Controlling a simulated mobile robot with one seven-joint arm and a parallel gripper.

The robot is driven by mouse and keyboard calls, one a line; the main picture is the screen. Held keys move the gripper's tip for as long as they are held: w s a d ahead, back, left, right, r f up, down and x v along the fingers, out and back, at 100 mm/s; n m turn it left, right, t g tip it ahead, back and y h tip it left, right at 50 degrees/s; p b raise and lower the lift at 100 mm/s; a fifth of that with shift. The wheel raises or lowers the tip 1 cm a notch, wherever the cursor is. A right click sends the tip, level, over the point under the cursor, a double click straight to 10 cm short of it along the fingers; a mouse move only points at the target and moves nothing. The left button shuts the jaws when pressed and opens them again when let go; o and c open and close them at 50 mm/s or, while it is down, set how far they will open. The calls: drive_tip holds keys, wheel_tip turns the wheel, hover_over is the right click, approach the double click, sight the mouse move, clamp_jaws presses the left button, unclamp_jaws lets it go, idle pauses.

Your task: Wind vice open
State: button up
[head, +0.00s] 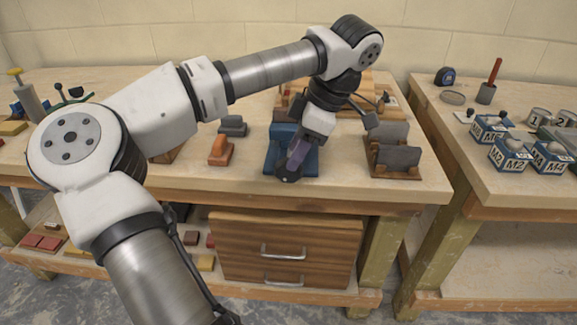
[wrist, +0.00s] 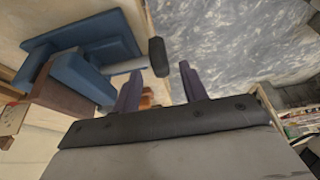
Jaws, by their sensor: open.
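The blue vice (head: 272,148) stands at the front edge of the middle workbench, partly hidden behind my gripper (head: 298,155). In the wrist view the vice (wrist: 95,60) is at the upper left. A grey screw or bar (wrist: 128,66) sticks out of it and ends in a dark knob (wrist: 158,57). In the head view a dark round end (head: 287,174) shows just below my purple fingers. In the wrist view my gripper (wrist: 161,82) is open, its two fingers apart with nothing seen between them. The knob appears just beyond the fingertips; I cannot tell whether they touch.
An orange block-like tool (head: 221,150) and a dark grey one (head: 233,125) lie left of the vice. A grey metal piece (head: 397,155) stands to its right. A wooden drawer unit (head: 285,246) is below. Labelled blue boxes (head: 510,153) stand on the right bench.

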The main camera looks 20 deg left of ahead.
sight(288, 181)
drive_tip(key=shift+x, duration=2.2)
clamp_jaws()
drive_tip(key=shift+h, duration=0.4)
